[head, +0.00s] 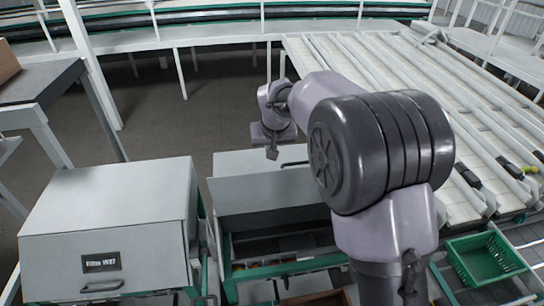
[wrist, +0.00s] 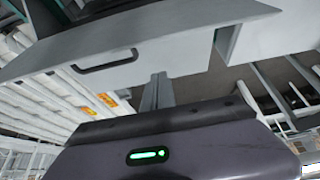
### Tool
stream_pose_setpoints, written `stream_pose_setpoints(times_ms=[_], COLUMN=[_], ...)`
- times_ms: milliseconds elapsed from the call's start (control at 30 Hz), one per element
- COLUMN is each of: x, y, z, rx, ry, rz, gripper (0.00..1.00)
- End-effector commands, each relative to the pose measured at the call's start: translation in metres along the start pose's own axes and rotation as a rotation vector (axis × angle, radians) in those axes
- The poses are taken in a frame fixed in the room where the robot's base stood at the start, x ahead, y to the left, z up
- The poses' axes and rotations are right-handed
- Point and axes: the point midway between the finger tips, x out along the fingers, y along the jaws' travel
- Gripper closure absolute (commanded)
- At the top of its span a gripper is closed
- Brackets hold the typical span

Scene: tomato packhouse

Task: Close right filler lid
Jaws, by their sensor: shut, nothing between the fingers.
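The right filler's grey lid (head: 265,190) stands raised over the open filler body, and the dark inside shows below it. My arm hides the lid's right part. A dark bar handle (head: 294,163) shows near the lid's upper edge. In the wrist view the lid (wrist: 180,50) spans the top, with its handle (wrist: 105,61) left of my fingers. My gripper (head: 272,152) is shut and empty at the lid's far upper side. In the wrist view the fingertips (wrist: 158,76) end close to the lid's edge; I cannot tell whether they touch.
The left filler (head: 110,225) stands beside it with its lid down and a label on its front. A white roller conveyor (head: 400,75) lies at the back right. A green crate (head: 485,258) sits at the lower right. Open floor (head: 165,115) lies behind the fillers.

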Motion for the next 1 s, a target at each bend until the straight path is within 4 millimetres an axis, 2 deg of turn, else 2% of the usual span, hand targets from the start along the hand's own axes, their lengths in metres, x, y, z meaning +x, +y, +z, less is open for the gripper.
stream_pose_setpoints(times_ms=[167,300,500,1000], x=[0.037,0.029,0.025,0.029], y=[0.0,0.0,0.0,0.002], z=[0.0,0.021,0.036,0.037], rx=[0.001,0.0,0.0,0.002], ry=[-0.003,-0.001,0.0,0.017], rz=[0.0,-0.001,-0.001,-0.001], gripper=[1.0,1.0,1.0,1.0])
